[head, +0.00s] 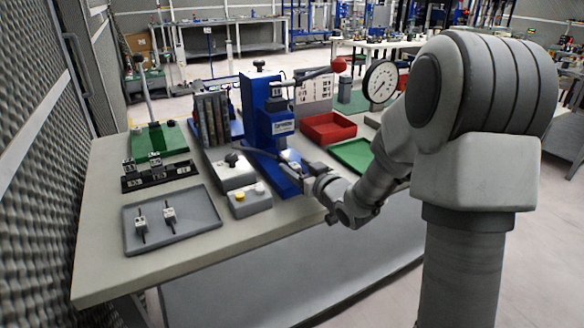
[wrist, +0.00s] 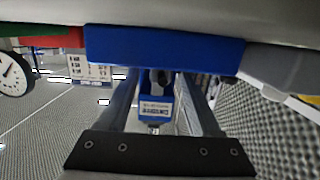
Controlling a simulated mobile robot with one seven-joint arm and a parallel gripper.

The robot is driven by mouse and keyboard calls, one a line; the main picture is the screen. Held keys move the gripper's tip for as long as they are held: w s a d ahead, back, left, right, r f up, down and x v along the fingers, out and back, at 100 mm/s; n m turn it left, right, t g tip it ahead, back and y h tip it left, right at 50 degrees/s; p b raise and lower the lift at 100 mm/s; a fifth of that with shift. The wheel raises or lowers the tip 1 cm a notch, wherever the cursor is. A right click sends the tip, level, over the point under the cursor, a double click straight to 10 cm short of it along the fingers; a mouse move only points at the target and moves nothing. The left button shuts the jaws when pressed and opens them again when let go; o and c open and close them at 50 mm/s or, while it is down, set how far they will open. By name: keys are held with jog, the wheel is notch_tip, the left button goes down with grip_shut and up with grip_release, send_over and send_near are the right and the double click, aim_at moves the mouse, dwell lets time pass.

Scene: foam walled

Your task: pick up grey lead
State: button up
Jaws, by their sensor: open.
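No thing in view is clearly the grey lead. Two small pale plug-like pieces with dark pins, (head: 141,222) and (head: 169,214), lie apart in the grey tray (head: 200,226). My gripper (head: 288,166) is over the base of the blue press (head: 257,112). In the wrist view the gripper (wrist: 160,84) has its fingers apart, with the press's label seen between them and nothing held.
A grey box with a yellow button (head: 250,200) stands left of my gripper. A red bin (head: 327,128), a green tray (head: 352,154) and a dial gauge (head: 380,82) are to the right. Black blocks (head: 160,176) stand behind the tray. The table's front strip (head: 255,232) is clear.

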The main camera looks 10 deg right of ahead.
jog(key=shift+c, duration=0.2)
grip_shut()
dwell(0.3)
